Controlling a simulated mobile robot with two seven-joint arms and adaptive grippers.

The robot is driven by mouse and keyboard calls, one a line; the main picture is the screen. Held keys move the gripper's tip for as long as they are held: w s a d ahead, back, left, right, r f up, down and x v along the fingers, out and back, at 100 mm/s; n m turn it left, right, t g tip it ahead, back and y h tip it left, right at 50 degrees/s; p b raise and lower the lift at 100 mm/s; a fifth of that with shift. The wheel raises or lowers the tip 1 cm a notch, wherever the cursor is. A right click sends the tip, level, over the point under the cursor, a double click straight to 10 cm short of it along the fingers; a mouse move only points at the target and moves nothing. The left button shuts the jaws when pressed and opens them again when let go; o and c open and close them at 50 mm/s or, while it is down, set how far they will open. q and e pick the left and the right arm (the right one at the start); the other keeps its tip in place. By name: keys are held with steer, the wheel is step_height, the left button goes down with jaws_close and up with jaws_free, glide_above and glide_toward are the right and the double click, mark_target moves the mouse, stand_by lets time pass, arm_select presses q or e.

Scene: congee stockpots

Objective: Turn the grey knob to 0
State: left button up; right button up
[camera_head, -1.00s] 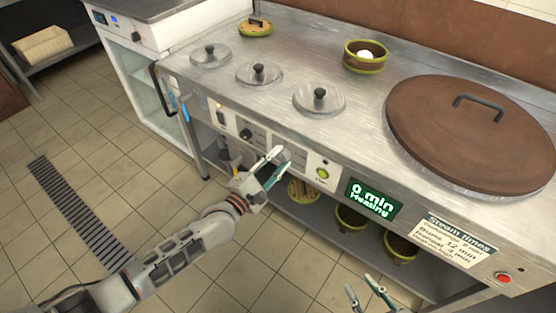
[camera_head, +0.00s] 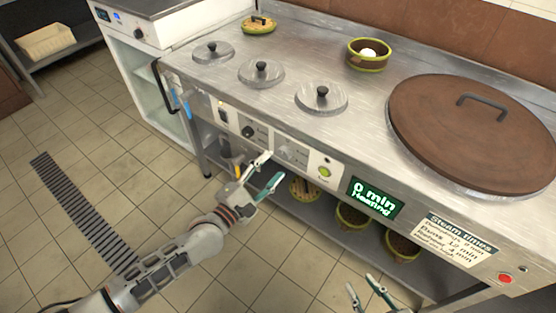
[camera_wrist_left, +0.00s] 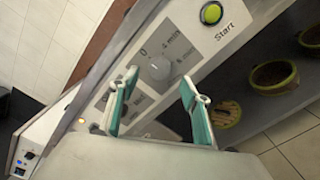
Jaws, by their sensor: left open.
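The grey knob (camera_wrist_left: 159,68) is round and sits on the front panel of the steel counter, with a 0 and minute marks around it in the left wrist view. In the head view the knob (camera_head: 289,151) is small, and its pointer setting cannot be read. My left gripper (camera_head: 270,168) is open and empty, just in front of the panel and apart from the knob. In the left wrist view its fingers (camera_wrist_left: 158,84) stand on either side of the line to the knob. My right gripper (camera_head: 361,285) is at the bottom edge, fingers apart and empty.
A dark knob (camera_head: 248,131) is left of the grey one, and a green Start button (camera_head: 324,172) is right. Bowls (camera_head: 352,216) stand on the shelf below. A red button (camera_head: 505,278) is far right.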

arm_select(q)
steer(key=v, duration=0.7)
steer(key=shift+d, duration=0.1)
stand_by(0.4)
